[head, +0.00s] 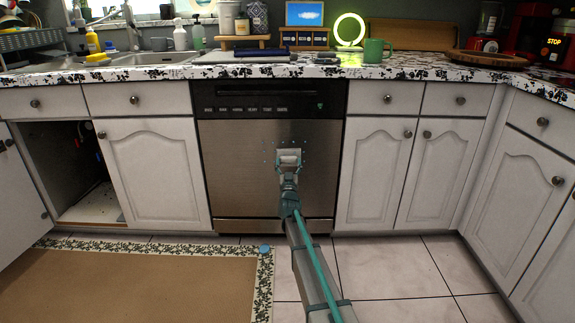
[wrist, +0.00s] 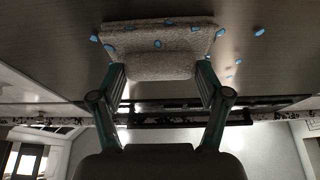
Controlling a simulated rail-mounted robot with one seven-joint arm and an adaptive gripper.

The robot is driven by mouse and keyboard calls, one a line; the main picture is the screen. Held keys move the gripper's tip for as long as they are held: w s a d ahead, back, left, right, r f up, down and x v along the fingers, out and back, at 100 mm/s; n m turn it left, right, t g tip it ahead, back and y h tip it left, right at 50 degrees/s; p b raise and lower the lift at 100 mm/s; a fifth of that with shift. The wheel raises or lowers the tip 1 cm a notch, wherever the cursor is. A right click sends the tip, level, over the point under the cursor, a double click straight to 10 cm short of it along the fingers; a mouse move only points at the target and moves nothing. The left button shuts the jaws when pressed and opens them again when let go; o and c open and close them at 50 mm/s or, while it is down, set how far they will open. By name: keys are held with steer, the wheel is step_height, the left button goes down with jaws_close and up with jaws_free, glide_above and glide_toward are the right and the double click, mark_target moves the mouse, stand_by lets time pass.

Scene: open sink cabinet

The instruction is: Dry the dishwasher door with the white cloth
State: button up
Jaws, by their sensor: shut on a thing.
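The stainless-steel dishwasher door (head: 235,160) is closed under the counter, with a black control panel along its top. My gripper (head: 289,174) is in front of the door's right-centre part and is shut on the white cloth (head: 289,158). In the wrist view, my gripper (wrist: 161,75) has a finger on each side of the folded, greyish cloth (wrist: 160,60). The cloth lies close against the door (wrist: 60,45); exact contact is hard to tell. Several small blue drops (wrist: 260,32) show on and around the cloth; tiny ones dot the door around it in the head view.
White cabinets flank the dishwasher, and the sink cabinet (head: 85,170) at left stands open. A brown mat (head: 140,285) covers the left floor, with a small blue item (head: 265,249) at its edge. The patterned counter (head: 420,68) above holds a green mug (head: 376,52) and other items.

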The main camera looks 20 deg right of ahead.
steer(key=shift+s+d, duration=0.2)
steer(key=shift+d, duration=0.7)
steer(key=shift+s+d+b, duration=0.1)
steer(key=shift+b, duration=0.2)
steer(key=shift+s+d+b, duration=0.25)
steer(key=shift+d+b, duration=0.05)
steer(key=shift+d, duration=0.7)
steer(key=shift+d, duration=0.1)
steer(key=shift+s+d+b, duration=0.25)
steer(key=shift+d+b, duration=0.1)
steer(key=shift+d, duration=0.45)
steer(key=shift+d, duration=0.1)
steer(key=shift+s+d+b, duration=0.2)
steer(key=shift+d, duration=0.45)
steer(key=shift+s+d+b, duration=0.15)
steer(key=shift+d+b, duration=0.05)
steer(key=shift+d, duration=0.4)
